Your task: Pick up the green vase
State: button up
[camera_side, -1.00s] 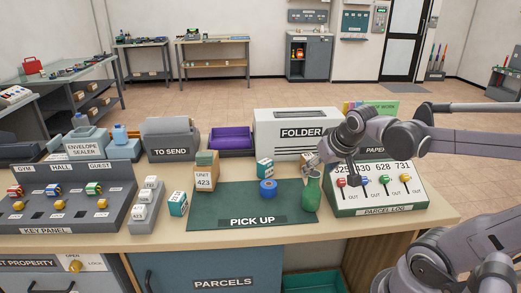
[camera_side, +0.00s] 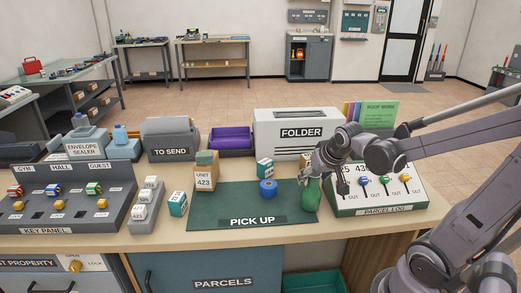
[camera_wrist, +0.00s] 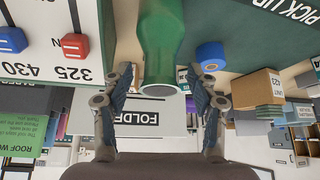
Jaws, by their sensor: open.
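The green vase (camera_side: 311,196) stands upright at the right end of the dark green PICK UP mat (camera_side: 235,200). In the side view my gripper (camera_side: 311,174) is at the vase's top, and its fingers hide part of the neck. In the wrist view, which is upside down, the vase (camera_wrist: 160,45) shows with its open mouth towards me. The two fingers of my gripper (camera_wrist: 159,74) are spread apart on either side of the vase's neck, with a visible gap on each side.
A blue tape roll (camera_side: 268,188) and a teal-and-white box (camera_side: 264,168) are left of the vase. The parcel log panel (camera_side: 378,198) is close on its right, and the FOLDER box (camera_side: 295,125) is behind. The mat's front left is clear.

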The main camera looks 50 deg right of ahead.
jog(key=shift+x, duration=2.25)
jog(key=shift+s, duration=0.1)
grip_shut()
